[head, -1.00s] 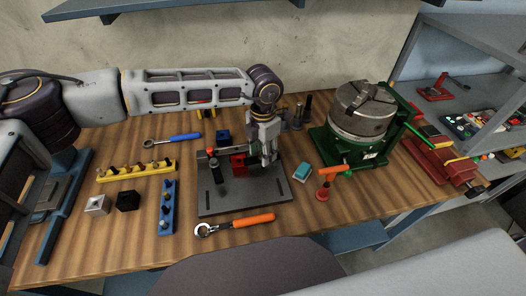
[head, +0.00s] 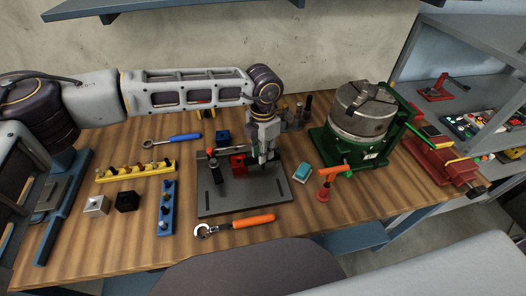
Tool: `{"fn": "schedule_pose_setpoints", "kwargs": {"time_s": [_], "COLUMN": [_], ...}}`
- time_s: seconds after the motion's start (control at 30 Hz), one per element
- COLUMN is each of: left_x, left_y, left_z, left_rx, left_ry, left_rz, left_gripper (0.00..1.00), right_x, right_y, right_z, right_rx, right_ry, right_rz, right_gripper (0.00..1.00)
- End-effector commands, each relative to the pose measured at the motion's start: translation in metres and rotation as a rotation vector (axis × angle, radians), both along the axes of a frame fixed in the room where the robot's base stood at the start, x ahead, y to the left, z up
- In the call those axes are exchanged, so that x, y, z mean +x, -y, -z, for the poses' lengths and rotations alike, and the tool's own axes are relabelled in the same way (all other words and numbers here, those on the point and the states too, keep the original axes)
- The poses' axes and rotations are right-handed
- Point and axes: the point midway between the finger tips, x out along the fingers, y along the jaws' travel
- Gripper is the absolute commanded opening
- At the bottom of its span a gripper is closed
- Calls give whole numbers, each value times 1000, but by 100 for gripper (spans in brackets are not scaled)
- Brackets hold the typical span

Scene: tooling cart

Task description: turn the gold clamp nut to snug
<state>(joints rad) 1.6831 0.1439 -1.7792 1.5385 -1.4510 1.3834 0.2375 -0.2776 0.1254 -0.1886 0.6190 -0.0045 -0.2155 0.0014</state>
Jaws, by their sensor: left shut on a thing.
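My left gripper (head: 263,156) points down over the right rear part of the dark fixture plate (head: 245,199). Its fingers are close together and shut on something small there. The gold clamp nut does not show by itself; the fingers cover the spot where they grip. A red block (head: 238,164) sits on the plate just left of the fingers. A black post clamp with a red tip (head: 214,167) stands upright at the plate's left. My right gripper is not in view.
An orange-handled wrench (head: 249,221) lies in front of the plate, a blue-handled one (head: 181,137) behind left. Yellow (head: 137,171) and blue (head: 166,206) racks stand left. A green-based chuck (head: 361,112) and an orange-red tool (head: 327,181) stand right.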

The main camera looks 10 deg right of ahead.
Motion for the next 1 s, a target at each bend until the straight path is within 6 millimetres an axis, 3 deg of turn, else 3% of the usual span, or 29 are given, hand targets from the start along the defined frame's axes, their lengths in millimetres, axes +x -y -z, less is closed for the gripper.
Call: {"fn": "schedule_pose_setpoints", "kwargs": {"time_s": [0.47, 0.53, 0.57, 1.0], "left_x": [1, 1, 1, 1], "left_y": [-1, -1, -1, 0], "left_z": [3, 3, 3, 2], "left_rx": [0, 1, 1, 0], "left_ry": [1, 2, 2, 2], "left_rz": [233, 281, 301, 630], "left_gripper": [0, 0, 0, 0], "right_x": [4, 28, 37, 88], "right_y": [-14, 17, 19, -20], "right_z": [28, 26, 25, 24], "right_rx": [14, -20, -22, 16], "right_ry": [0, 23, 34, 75], "right_rz": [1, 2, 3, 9], "right_gripper": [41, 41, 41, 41]}}
